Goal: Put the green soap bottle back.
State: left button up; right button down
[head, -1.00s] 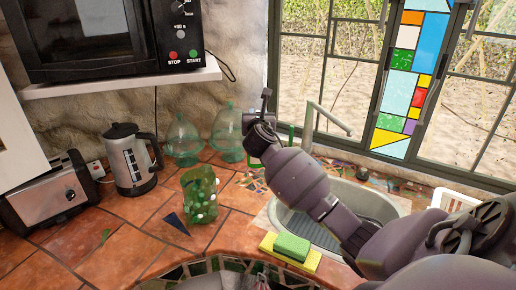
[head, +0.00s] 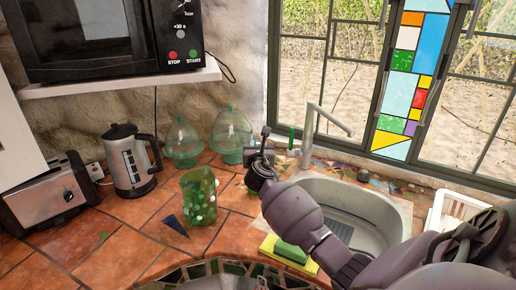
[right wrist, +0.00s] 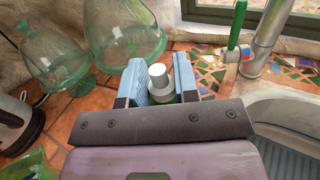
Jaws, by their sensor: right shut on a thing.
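The green soap bottle (right wrist: 163,88) shows in the right wrist view, with a grey-white cap on top and a little green body below it. It stands between the two blue finger pads of my right gripper (right wrist: 162,86), which is shut on it. Its lower part is hidden, so I cannot tell whether it touches the counter. In the head view, my right gripper (head: 262,155) is over the tiled counter between the glass domes and the sink, and I cannot make out the bottle there. My left gripper is not in view.
Glass domes (head: 231,133) stand at the back, left of the gripper. A green dotted glass (head: 198,198) stands nearer. The sink (head: 375,205), tap (head: 310,130) and a green sponge (head: 291,250) lie to the right. A green upright thing (right wrist: 237,25) stands beside the tap.

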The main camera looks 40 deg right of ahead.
jog(key=shift+r, duration=0.1)
jog(key=c, duration=0.9)
grip_release()
jog(key=shift+o, duration=0.2)
jog(key=v, duration=1.2)
